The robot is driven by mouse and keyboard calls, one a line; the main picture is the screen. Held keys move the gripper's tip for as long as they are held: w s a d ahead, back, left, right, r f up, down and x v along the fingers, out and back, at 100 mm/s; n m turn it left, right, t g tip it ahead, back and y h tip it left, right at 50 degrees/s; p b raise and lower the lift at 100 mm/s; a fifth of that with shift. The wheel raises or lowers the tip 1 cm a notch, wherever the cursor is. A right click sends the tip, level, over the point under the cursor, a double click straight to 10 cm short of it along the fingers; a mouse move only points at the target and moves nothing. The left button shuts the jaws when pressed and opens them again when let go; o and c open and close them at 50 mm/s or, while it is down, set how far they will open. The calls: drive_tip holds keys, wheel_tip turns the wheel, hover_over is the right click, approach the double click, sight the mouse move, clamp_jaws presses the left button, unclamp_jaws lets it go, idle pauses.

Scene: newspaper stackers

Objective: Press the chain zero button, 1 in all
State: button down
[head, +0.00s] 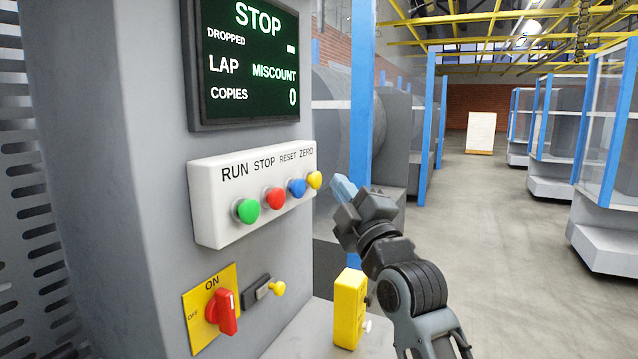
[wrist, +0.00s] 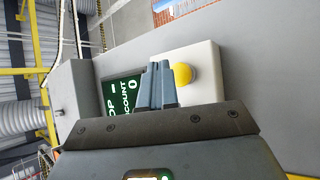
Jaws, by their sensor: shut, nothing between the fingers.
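The button box (head: 225,220) is a white panel on a grey cabinet, labelled RUN, STOP, RESET, ZERO. It carries a green button (head: 246,211), a red button (head: 274,198), a blue button (head: 297,187) and, under ZERO at the right end, a yellow button (head: 314,180). My gripper (head: 343,187) is shut and empty, just right of the yellow button in the head view; a small gap shows between them. In the wrist view the fingertips (wrist: 158,68) are together, left of the yellow button (wrist: 183,76); contact is not visible.
A dark display (head: 245,65) above the box reads STOP, DROPPED, LAP, MISCOUNT and COPIES 0. Below are a red rotary switch (head: 222,312) set toward ON and a yellow box (head: 350,308). A blue post (head: 362,90) stands behind my gripper. The floor to the right is open.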

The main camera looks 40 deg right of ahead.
drive_tip(key=shift+s+d+b, duration=0.25)
drive_tip(key=shift+s+b, duration=0.15)
drive_tip(key=shift+s, duration=0.3)
drive_tip(key=shift+s+d+b, duration=0.25)
drive_tip(key=shift+s+b, duration=0.15)
drive_tip(key=shift+s, duration=0.3)
drive_tip(key=shift+s+d+b, duration=0.25)
drive_tip(key=shift+s+b, duration=0.15)
drive_tip(key=shift+s, duration=0.3)
